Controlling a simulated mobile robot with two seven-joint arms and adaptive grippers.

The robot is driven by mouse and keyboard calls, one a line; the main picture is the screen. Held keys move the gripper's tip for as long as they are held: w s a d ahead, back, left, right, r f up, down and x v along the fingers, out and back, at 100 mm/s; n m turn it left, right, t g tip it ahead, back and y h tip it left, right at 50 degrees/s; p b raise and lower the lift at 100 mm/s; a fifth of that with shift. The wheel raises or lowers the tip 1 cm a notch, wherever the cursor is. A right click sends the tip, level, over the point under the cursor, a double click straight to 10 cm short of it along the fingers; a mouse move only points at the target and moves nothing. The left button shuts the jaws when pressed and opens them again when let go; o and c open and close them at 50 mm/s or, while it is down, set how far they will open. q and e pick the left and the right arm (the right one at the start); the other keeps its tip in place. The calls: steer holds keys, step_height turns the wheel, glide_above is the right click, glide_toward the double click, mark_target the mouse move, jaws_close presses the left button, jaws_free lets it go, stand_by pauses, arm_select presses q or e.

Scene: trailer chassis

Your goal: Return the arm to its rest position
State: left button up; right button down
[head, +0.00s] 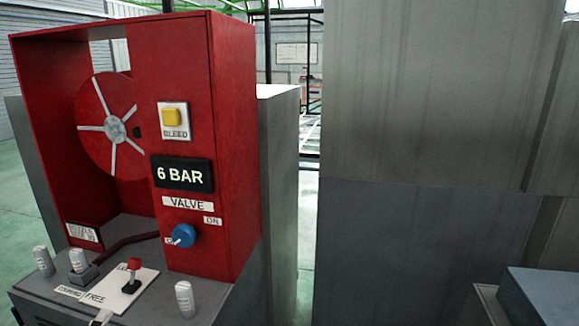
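Neither gripper shows in the head view, and I cannot make out either arm for certain. A red cabinet (235,150) stands at the left. It carries a yellow BLEED button (171,117), a black display (182,174) reading 6 BAR, and a blue VALVE knob (182,235) with an ON label to its right. A red disc with grey spokes (107,125) sits in its open left part. Below, a red-topped lever (133,272) stands on a white plate marked FREE.
Several small whitish cylinders, one of them here (184,302), stand on the grey ledge around the lever. Large grey panels (425,110) fill the right side. A dark blue-grey box (545,295) is at the lower right. A narrow gap shows floor and a far rack (312,95).

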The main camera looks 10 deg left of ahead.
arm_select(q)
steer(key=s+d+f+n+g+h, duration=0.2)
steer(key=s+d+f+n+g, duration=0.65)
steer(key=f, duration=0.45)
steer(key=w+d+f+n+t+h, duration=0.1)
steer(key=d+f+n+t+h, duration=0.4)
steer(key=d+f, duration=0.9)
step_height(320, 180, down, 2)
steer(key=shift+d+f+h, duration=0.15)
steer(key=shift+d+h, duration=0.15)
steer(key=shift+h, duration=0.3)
